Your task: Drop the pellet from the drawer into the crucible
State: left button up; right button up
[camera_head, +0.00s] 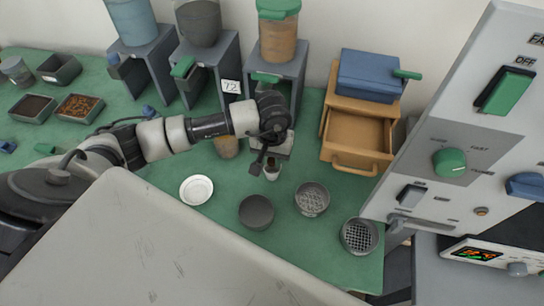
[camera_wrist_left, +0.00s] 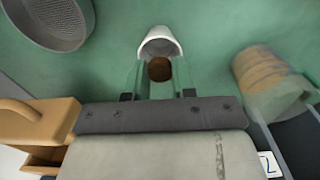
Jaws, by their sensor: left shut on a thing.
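The open drawer (camera_head: 357,140) belongs to a small wooden cabinet and looks empty inside. The crucible (camera_head: 271,173) is a small white cup on the green bench; it also shows in the left wrist view (camera_wrist_left: 160,42). My left gripper (camera_head: 264,158) is directly at the crucible, pointing down. In the left wrist view its fingers (camera_wrist_left: 159,80) are shut on the brown, round pellet (camera_wrist_left: 159,69), which overlaps the crucible's mouth. Whether the pellet is above the rim or inside it, I cannot tell. My right gripper is not in view.
Dispensers (camera_head: 275,60) stand behind. A furnace panel (camera_head: 470,130) rises at the right. Trays (camera_head: 80,106) sit at the far left.

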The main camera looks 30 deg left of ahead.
pick_arm(q)
jog(key=o, duration=1)
jog(key=shift+c, duration=0.2)
jog(key=shift+r, duration=0.15)
jog(key=shift+r+p, duration=1.2)
jog(key=shift+r, duration=1.7)
jog(key=shift+s+f, duration=0.1)
jog(key=shift+s, duration=0.05)
